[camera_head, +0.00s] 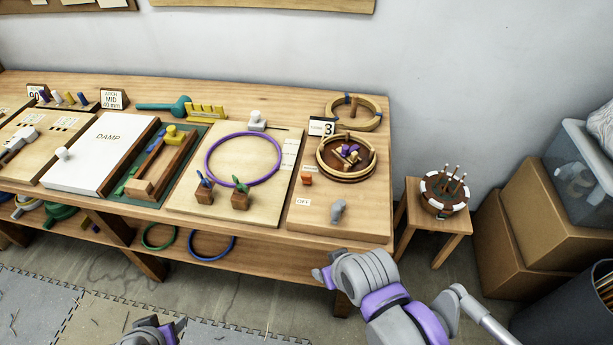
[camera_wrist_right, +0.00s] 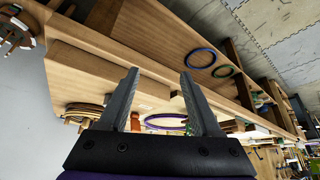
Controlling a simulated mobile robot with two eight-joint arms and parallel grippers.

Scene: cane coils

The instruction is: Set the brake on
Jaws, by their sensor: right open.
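A small orange block (camera_head: 307,179), which looks like the brake piece, sits on the right-hand wooden board (camera_head: 320,224). A small label (camera_head: 310,168) too blurred to read is just above it, and an OFF label (camera_head: 303,202) lies below it. A grey knob (camera_head: 338,210) stands near the board's front. My right gripper (camera_head: 322,275) is in front of the table edge, apart from the board. In the right wrist view its two fingers (camera_wrist_right: 159,74) are spread with nothing between them; an orange piece (camera_wrist_right: 135,121) shows beyond. My left gripper (camera_head: 155,333) is partly cut off at the bottom.
A round tray (camera_head: 320,164) with purple and yellow pieces sits behind the orange block, beside a card reading 3 (camera_head: 321,126). A purple ring (camera_head: 209,170) lies on the board to the left. A stool (camera_head: 446,246) stands right of the table. The floor in front is open.

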